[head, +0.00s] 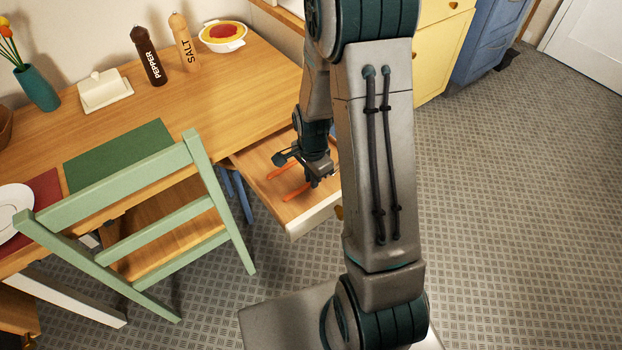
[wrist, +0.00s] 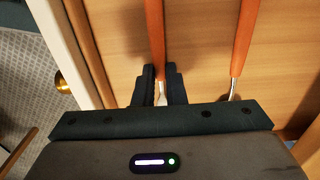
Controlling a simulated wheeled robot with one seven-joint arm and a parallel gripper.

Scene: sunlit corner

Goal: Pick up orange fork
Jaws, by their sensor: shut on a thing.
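Two orange-handled utensils lie side by side in the wrist view. My gripper (wrist: 161,84) is shut on the left utensil (wrist: 156,35), at its metal neck just below the orange handle. The right utensil (wrist: 243,40) is apart from the fingers. The working ends of both are hidden behind my gripper body, so I cannot tell which is the orange fork. In the head view my gripper (head: 316,180) is low inside the open drawer (head: 262,165), with orange handles (head: 297,193) showing beside it.
The drawer front (head: 313,216) and side walls stand close around my gripper. A green chair (head: 165,210) is to the left. The wooden table (head: 200,95) above holds a pepper mill (head: 148,57), salt mill (head: 184,45), butter dish (head: 104,91) and food bowl (head: 223,36). Floor at right is clear.

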